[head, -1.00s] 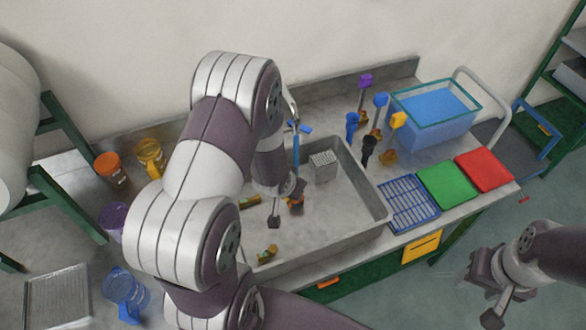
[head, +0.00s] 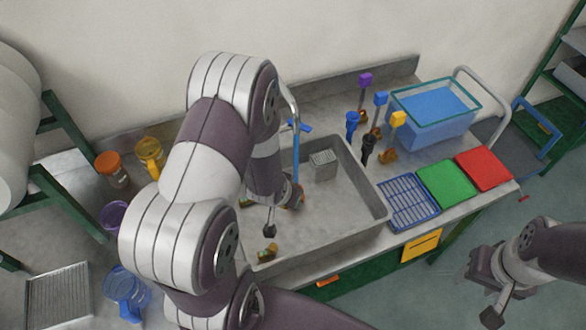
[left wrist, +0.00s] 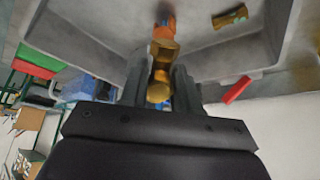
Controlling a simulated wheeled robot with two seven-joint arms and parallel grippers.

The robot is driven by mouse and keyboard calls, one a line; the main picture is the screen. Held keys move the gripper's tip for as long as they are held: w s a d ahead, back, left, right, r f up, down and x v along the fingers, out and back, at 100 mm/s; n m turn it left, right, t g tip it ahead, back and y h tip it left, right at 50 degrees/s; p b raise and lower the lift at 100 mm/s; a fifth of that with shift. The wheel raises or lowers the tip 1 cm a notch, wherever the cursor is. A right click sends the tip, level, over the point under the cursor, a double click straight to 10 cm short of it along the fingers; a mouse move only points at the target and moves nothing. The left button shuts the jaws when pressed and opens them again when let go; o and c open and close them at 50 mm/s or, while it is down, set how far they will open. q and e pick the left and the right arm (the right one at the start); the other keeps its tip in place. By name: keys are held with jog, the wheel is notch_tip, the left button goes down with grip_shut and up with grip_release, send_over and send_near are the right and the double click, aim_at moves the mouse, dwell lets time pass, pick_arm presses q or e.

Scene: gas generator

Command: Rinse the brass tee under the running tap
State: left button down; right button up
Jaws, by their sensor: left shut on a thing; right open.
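My left gripper (head: 284,200) is low inside the grey sink (head: 345,205), partly hidden by my own arm in the head view. It is shut on the brass tee (left wrist: 161,72), which shows between the fingers in the left wrist view. In the head view only a small brownish part of the tee (head: 294,196) shows. The blue water stream (head: 296,158) from the tap (head: 290,100) comes down to the tee's side of the gripper; exact contact is hard to tell. My right gripper (head: 487,287) is open and empty, over the floor at the lower right.
Another brass fitting with a green part (head: 267,251) lies on the sink floor. A grey block (head: 323,165) stands at the sink's back. Right of the sink are a blue rack (head: 408,204), green mat (head: 447,184), red mat (head: 484,168) and blue-filled tank (head: 435,112). Several brushes stand behind.

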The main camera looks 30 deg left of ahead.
dwell(0.5)
pick_arm(q)
jog(key=s+r+p, duration=0.4)
jog(key=s, duration=0.1)
jog(key=shift+d, duration=0.4)
